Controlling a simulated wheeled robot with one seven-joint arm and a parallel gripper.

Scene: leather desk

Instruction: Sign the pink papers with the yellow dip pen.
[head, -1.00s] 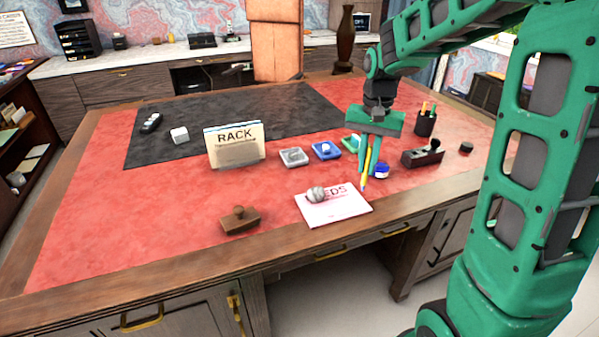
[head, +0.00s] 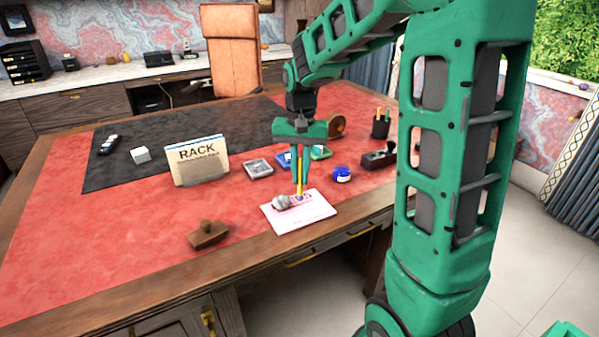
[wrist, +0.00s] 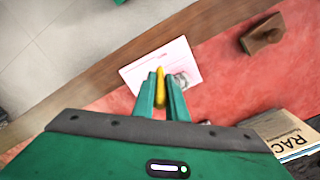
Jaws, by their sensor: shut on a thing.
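The pink papers (head: 305,215) lie flat in a stack near the front edge of the desk. They also show in the wrist view (wrist: 138,75). A round grey object (head: 281,202) sits on their left part. My gripper (head: 300,183) is shut on the yellow dip pen (head: 300,178) and holds it upright, tip down, over the back part of the papers. In the wrist view the pen (wrist: 160,88) stands between the two green fingers. I cannot tell whether its tip touches the paper.
A blue ink jar (head: 342,174) stands right of the papers, with a dark wooden block tool (head: 379,159) and a pen cup (head: 381,127) beyond. A brown stamp (head: 208,235) lies left, below the RACK file holder (head: 198,165). Ink pads (head: 258,168) sit behind.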

